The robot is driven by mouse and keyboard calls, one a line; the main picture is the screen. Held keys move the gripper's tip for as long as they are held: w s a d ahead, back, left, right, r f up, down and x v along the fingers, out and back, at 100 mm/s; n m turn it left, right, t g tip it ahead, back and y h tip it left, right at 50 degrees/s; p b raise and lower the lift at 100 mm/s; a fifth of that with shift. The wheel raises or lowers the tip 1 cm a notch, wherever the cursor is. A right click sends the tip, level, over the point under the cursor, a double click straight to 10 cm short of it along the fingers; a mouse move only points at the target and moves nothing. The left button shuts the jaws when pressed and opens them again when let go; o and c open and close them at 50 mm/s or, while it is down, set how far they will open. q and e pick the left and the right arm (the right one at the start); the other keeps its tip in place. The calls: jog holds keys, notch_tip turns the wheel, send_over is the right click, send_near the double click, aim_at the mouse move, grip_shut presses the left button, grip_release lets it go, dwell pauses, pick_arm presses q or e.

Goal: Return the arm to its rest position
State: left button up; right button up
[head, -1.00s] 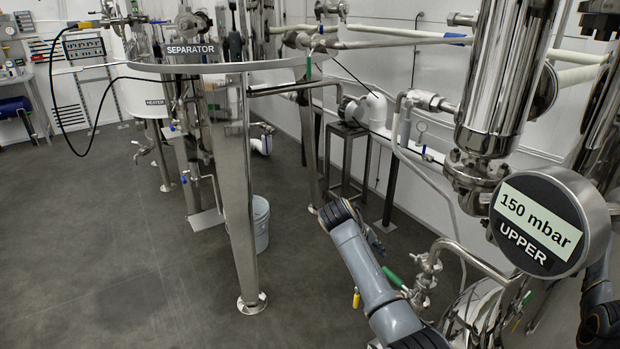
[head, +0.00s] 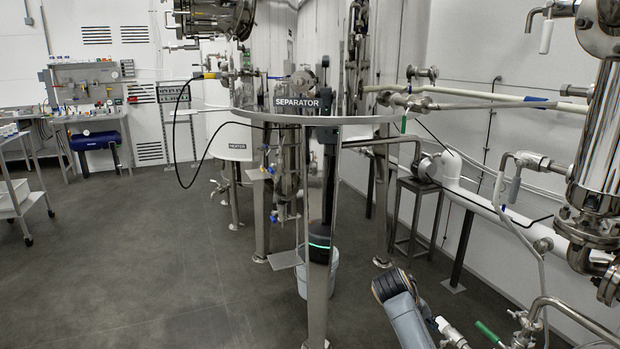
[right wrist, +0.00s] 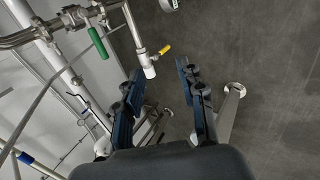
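My right arm (head: 402,308) reaches up from the bottom edge of the head view, right of centre, with its dark joint uppermost. Its gripper is mostly hidden there. In the right wrist view my right gripper (right wrist: 160,75) is open, its two blue-lined fingers spread apart with nothing between them. Beyond the fingers are a green valve handle (right wrist: 97,42) and a small yellow handle (right wrist: 164,49) on a pipe stub, both apart from the fingers. My left gripper is not in view.
The separator (head: 297,102) stands at the centre on shiny legs, with a pale bucket (head: 331,280) beneath. A black stand (head: 414,190) and a white pipe (head: 500,220) lie to the right. A workbench (head: 95,118) and a cart (head: 18,200) stand left. The left floor is open.

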jog(key=s+a+f+y, duration=0.1)
jog(key=s+f, duration=0.6)
jog(key=f, duration=0.5)
jog(key=s+f+y, duration=0.2)
jog(key=s+f, duration=0.5)
jog(key=f, duration=0.5)
jog(key=s+a+f+y, duration=0.1)
jog(key=s+f, duration=0.6)
jog(key=f, duration=0.5)
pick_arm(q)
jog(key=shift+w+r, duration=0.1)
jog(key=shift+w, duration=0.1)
pick_arm(e)
jog(key=s+f, duration=0.4)
jog(key=s, duration=0.8)
jog(key=s+f+m+g+y, duration=0.1)
jog(key=s+f, duration=0.4)
jog(key=s, duration=0.7)
jog(key=s+a+f+m+y, duration=0.1)
jog(key=s+f, duration=0.3)
jog(key=s, duration=0.9)
jog(key=shift+f+g, duration=0.2)
jog(key=shift+g, duration=0.1)
jog(key=shift+a, duration=0.1)
